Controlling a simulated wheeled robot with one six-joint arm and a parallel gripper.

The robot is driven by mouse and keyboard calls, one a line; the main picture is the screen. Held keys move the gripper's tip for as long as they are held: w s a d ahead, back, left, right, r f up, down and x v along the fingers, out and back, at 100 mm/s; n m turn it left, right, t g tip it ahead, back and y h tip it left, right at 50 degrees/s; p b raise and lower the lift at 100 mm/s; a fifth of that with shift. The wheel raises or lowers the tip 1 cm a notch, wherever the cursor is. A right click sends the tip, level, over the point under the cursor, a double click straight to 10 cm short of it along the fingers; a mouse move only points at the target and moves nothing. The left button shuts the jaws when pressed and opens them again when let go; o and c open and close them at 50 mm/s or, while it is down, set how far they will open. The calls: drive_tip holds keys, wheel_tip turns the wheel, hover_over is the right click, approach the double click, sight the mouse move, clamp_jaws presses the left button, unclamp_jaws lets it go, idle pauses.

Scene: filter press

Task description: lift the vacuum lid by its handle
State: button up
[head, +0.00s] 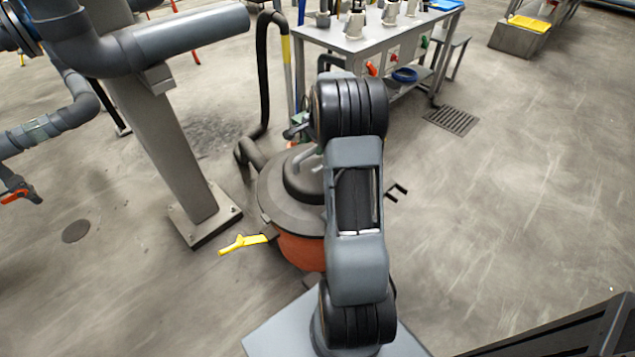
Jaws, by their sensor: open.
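The vacuum stands on the floor in the middle, an orange-red drum (303,252) with a grey lid (283,213) and a dark raised top. A pale curved bar on the lid (307,158) looks like its handle; my arm hides its right side and much of the lid. A black two-pronged shape just right of my arm looks like my gripper (400,191). Its prongs are apart with nothing seen between them, and the rest is hidden. It shows clear of the handle, to its right; its height over the floor cannot be told.
A yellow lever (245,243) sticks out from the drum's left front. A black hose (263,75) rises behind. A grey post (170,150) with pipes (150,45) stands at left. A workbench (372,38) is behind. The floor (500,200) at right is free, with a drain grate (451,120).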

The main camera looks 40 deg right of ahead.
sight(314, 148)
drive_tip(key=shift+w+f+b, duration=0.2)
drive_tip(key=shift+f+b, duration=0.05)
drive_tip(key=shift+f, duration=0.7)
drive_tip(key=shift+w+f+b, duration=0.2)
drive_tip(key=shift+f+b, duration=0.05)
drive_tip(key=shift+f, duration=0.65)
drive_tip(key=shift+f, duration=0.25)
drive_tip(key=shift+c, duration=0.4)
clamp_jaws()
drive_tip(key=shift+r, duration=0.15)
